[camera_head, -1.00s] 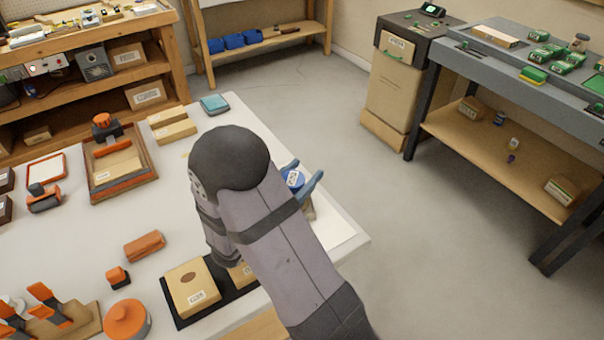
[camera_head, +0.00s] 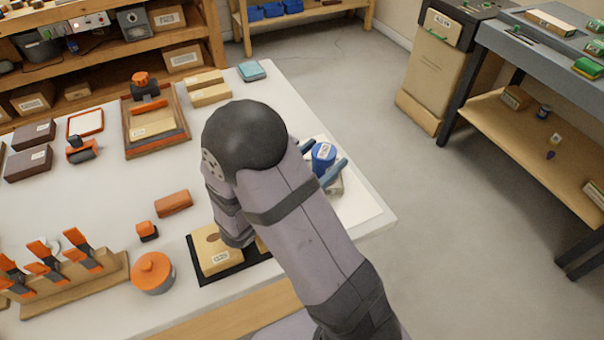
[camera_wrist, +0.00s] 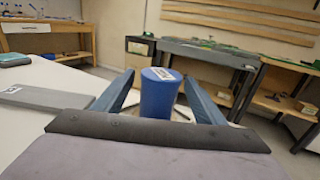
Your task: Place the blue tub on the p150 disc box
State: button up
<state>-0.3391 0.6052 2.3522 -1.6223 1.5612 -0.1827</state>
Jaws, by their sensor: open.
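The blue tub (camera_head: 323,156) stands upright near the right edge of the white table, with a white label on it. In the wrist view the tub (camera_wrist: 158,95) is between the two blue fingers of my gripper (camera_wrist: 160,92), with a gap on each side. My gripper (camera_head: 322,160) is open around it in the head view. Two tan boxes sit on a black mat (camera_head: 205,276) at the table's front; one tan box (camera_head: 218,258) bears a label ending in 25. The second box is mostly hidden behind my arm. I cannot read which box is p150.
A grey-tan flat item lies under or beside the tub, partly hidden. An orange round pot (camera_head: 152,272), an orange block (camera_head: 173,203) and a clamp rack (camera_head: 70,285) stand to the left. A wooden tray (camera_head: 183,140) is farther back. Bare table lies between them.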

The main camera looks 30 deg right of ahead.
aim_at(316, 162)
jog(key=shift+v, duration=3.6)
jog(key=shift+r, duration=0.15)
jog(key=shift+s+d+r+m+p, duration=0.15)
jog(key=shift+r+m+p, duration=0.1)
jog(key=shift+m+p, duration=0.05)
jog(key=s+d+r+m+g+y+p, duration=0.2)
jog(key=s+r+m+g+y+p, duration=0.25)
jog(key=m+g+p, duration=0.35)
jog(key=s+m+g+y+p, duration=0.1)
jog(key=s+m+y+p, duration=0.25)
jog(key=s, duration=0.25)
jog(key=s+a+r+m+t+y+p, duration=0.1)
jog(key=a+m+t+y+p, duration=0.1)
jog(key=a+m+y, duration=0.6)
jog(key=shift+a+r+m+y+p, duration=0.3)
jog(key=shift+a+m+p, duration=0.3)
jog(key=shift+m+p, duration=0.45)
